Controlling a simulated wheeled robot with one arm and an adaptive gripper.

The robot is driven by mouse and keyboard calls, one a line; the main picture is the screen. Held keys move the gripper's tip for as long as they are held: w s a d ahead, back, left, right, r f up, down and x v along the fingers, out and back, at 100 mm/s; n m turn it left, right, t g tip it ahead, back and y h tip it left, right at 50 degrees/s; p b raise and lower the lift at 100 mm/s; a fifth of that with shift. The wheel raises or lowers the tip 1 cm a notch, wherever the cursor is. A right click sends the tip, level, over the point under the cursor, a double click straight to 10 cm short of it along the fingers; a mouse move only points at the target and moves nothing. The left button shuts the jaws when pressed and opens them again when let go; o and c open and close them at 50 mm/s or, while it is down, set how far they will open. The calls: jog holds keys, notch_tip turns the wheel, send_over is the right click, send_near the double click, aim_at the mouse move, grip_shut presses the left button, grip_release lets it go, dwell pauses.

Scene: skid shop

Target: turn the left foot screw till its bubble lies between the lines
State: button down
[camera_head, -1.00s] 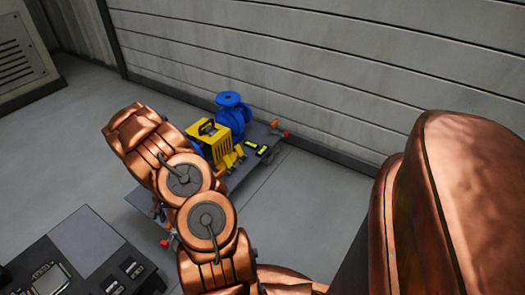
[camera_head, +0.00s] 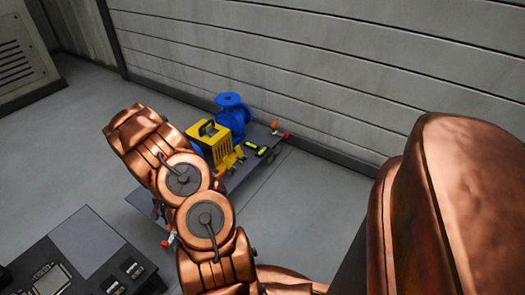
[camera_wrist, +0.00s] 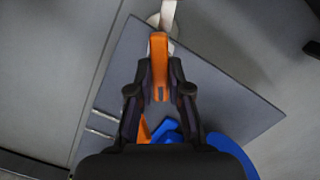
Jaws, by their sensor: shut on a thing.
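The wrist view shows my gripper (camera_wrist: 159,92) shut on an orange lever (camera_wrist: 159,62), with a dark finger on each side. The lever sits by a corner of the grey skid plate (camera_wrist: 215,100), with a pale bar beyond it. I take it for a foot screw's handle. In the head view my arm hides the gripper and the skid's left end. Two small levels with yellow-green vials (camera_head: 262,151) lie on the skid plate (camera_head: 240,178); their bubbles are too small to read. A red and white foot fitting (camera_head: 168,240) shows at the near edge.
A yellow motor unit (camera_head: 212,142) and a blue pump (camera_head: 232,113) stand on the skid. Orange and red fittings (camera_head: 279,130) stick out at its far right. A ribbed wall (camera_head: 330,75) runs close behind. A dark console (camera_head: 85,260) is at lower left. Floor is clear on the right.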

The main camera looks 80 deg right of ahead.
jog(key=shift+n+p, duration=0.35)
jog(key=shift+n, duration=0.65)
jog(key=shift+a+r+n+p, duration=0.1)
jog(key=shift+r+n+p, duration=0.05)
jog(key=shift+n+p, duration=0.5)
jog(key=shift+n+g, duration=0.3)
jog(key=shift+n, duration=0.35)
jog(key=c, duration=1)
grip_release()
jog(key=shift+o, duration=0.2)
jog(key=shift+r+p, duration=1.45)
jog(key=shift+r, duration=1.9)
